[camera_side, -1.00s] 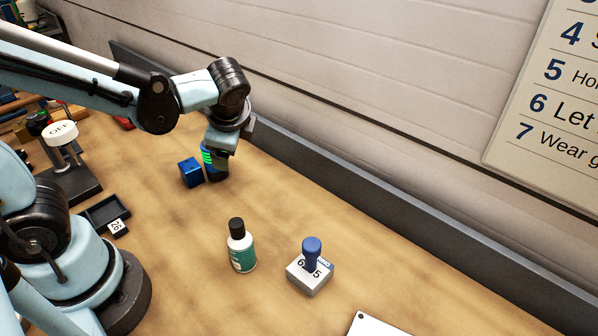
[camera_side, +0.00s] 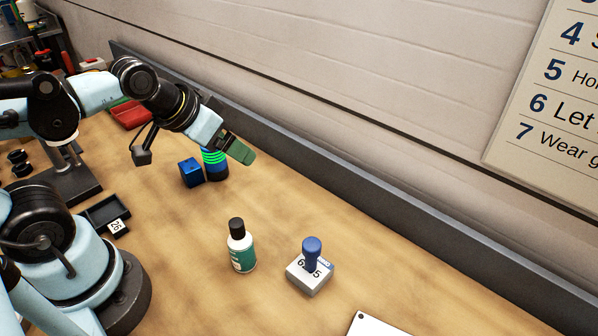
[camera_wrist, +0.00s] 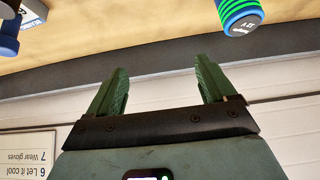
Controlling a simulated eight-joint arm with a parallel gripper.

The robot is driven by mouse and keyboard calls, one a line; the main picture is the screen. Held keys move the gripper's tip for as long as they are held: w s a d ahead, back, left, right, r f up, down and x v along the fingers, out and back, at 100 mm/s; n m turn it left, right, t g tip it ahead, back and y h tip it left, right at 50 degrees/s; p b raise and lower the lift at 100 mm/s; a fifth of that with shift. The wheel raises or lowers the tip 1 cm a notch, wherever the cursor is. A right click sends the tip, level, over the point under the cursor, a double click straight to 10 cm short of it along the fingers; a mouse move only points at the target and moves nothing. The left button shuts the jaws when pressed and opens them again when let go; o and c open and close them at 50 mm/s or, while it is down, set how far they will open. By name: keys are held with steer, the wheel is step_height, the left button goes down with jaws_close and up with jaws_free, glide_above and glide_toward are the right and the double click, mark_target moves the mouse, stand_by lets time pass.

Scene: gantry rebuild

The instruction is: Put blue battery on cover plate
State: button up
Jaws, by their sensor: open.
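The blue battery (camera_side: 215,165), a dark blue cylinder with bright green rings, stands upright on the bench beside a blue cube. It also shows at the top of the wrist view (camera_wrist: 240,14), with "12V" lettering. My gripper (camera_side: 243,152) is tilted, above and to the right of the battery in the side view, partly overlapping its top there. In the wrist view its two green fingers (camera_wrist: 160,72) are spread apart with nothing between them. A white plate (camera_side: 375,326) with a small dark hole, likely the cover plate, is cut off at the bottom of the side view.
The blue cube (camera_side: 190,172) stands close left of the battery. A green-labelled bottle (camera_side: 240,248) and a blue-handled stamp (camera_side: 310,271) stand nearer the front. A dark tray (camera_side: 105,214) lies at left. A grey rail (camera_side: 330,172) runs along the wall.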

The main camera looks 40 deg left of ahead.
steer(key=r+n+g, duration=0.2)
steer(key=n+g, duration=0.1)
steer(key=g, duration=0.4)
glide_above(215, 159)
steer(key=a, duration=0.1)
steer(key=shift+w+a+f, duration=0.2)
steer(key=shift+w+f, duration=0.05)
steer(key=shift+w, duration=0.2)
steer(key=shift+a+f, duration=0.15)
steer(key=shift+a, duration=0.3)
steer(key=shift+w+f, duration=0.15)
steer(key=shift+f, duration=5.8)
steer(key=c, duration=1.5)
steer(key=shift+r, duration=0.1)
steer(key=shift+c, duration=0.2)
